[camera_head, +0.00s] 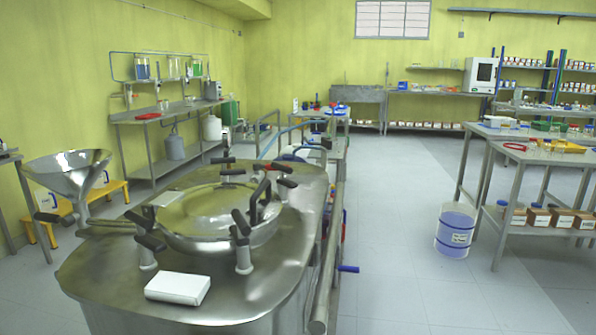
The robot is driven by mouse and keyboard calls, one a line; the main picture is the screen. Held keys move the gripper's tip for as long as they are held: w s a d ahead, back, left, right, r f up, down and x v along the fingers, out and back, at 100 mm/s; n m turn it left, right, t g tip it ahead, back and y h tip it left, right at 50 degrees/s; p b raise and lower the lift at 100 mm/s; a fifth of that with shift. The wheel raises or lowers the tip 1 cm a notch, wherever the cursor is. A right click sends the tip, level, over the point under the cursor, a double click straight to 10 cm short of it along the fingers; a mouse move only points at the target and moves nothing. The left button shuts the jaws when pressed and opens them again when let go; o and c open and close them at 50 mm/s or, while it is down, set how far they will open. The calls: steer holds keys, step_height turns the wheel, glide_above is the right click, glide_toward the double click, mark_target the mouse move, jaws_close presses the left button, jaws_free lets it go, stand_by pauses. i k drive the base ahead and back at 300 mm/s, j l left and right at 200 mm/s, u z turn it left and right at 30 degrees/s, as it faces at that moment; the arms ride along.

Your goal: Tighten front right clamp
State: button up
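The steel vessel (200,308) fills the lower middle of the head view, with a round domed lid (205,212) on its flat top. Several clamps with black handles stand around the lid's rim. The front right clamp (243,262) has a pale post and dark handles at its top, which tilt up and to the left. I cannot tell how tight it is. The front left clamp (147,259) has its black handles spread to the left. Other clamps stand at the right and back of the lid. A black arched handle (261,192) rises near the lid's right side. My gripper is not in view.
A white box (178,288) lies on the vessel top, in front of the lid. A steel funnel (68,172) is at the left. A blue-handled valve (347,268) sticks out at the right. The floor right of the vessel is clear up to a bucket (455,232).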

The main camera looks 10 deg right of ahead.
mark_target(282, 169)
steer(key=l, duration=0.6)
steer(key=l+u, duration=0.15)
steer(key=l, duration=0.45)
steer(key=i+l, duration=0.1)
steer(key=l, duration=0.3)
steer(key=i+l+u, duration=0.1)
steer(key=l, duration=0.25)
steer(key=i+l+u, duration=0.1)
steer(key=l, duration=0.3)
steer(key=i+l, duration=0.25)
steer(key=i, duration=0.15)
steer(key=i+l, duration=0.2)
steer(key=i, duration=1)
steer(key=l+u, duration=0.05)
